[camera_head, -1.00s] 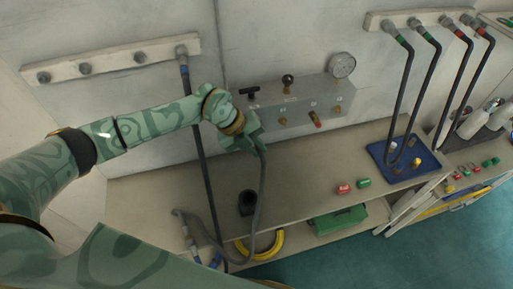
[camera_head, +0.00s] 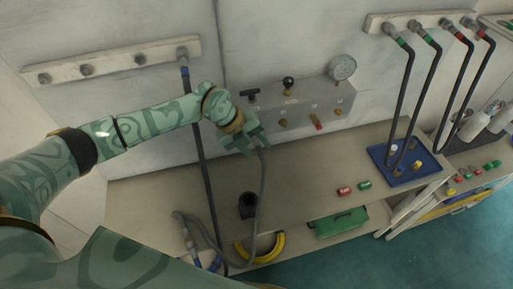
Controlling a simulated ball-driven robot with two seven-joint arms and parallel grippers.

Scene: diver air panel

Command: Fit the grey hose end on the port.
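My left gripper (camera_head: 254,143) is at the left part of the grey air panel (camera_head: 310,98), in front of its face. A grey hose (camera_head: 262,195) runs from the gripper's fingers down to the bench and loops to the left. The hose end itself is hidden by the gripper, so I cannot tell whether it sits on a port. The panel's face shows brass ports, one at the middle (camera_head: 283,123) and one at the right (camera_head: 338,112), with a red-tipped fitting (camera_head: 317,122) between them. My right gripper is not in view.
A black cup (camera_head: 247,204) stands on the bench (camera_head: 300,185) below the gripper. A dark hose (camera_head: 198,140) hangs from the left wall rack. Red (camera_head: 344,191) and green (camera_head: 365,184) caps and a blue tray (camera_head: 428,163) lie to the right. A gauge (camera_head: 342,68) tops the panel.

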